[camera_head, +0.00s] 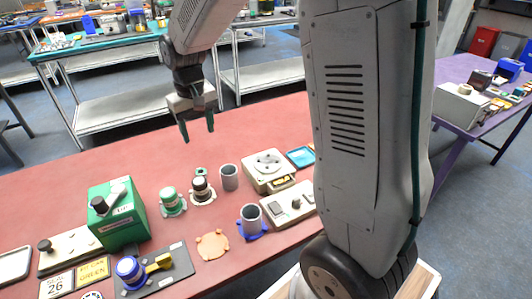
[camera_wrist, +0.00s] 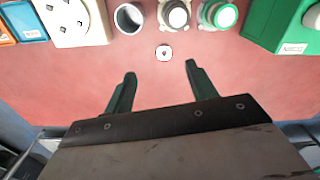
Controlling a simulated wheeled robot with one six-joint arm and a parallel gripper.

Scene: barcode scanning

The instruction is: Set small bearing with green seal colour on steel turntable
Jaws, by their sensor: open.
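A small piece, green with a dark centre (camera_head: 201,171), sits on the red table behind a black-and-white round part; it may be the small bearing. In the wrist view a small white piece with a red centre (camera_wrist: 164,53) lies just beyond my fingertips; its green seal cannot be made out there. A pale round plate on a white base (camera_head: 267,160), apparently the steel turntable, stands right of the grey cup. It also shows at the upper left of the wrist view (camera_wrist: 70,18). My gripper (camera_head: 198,138) is open and empty above the table, fingers pointing down (camera_wrist: 158,75).
A grey cup (camera_head: 229,178), a black-topped round part (camera_head: 202,190) and a green-and-white round part (camera_head: 173,202) stand close by. A green box (camera_head: 118,215) is on the left, a blue tray (camera_head: 301,157) on the right. The table's far left is clear.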

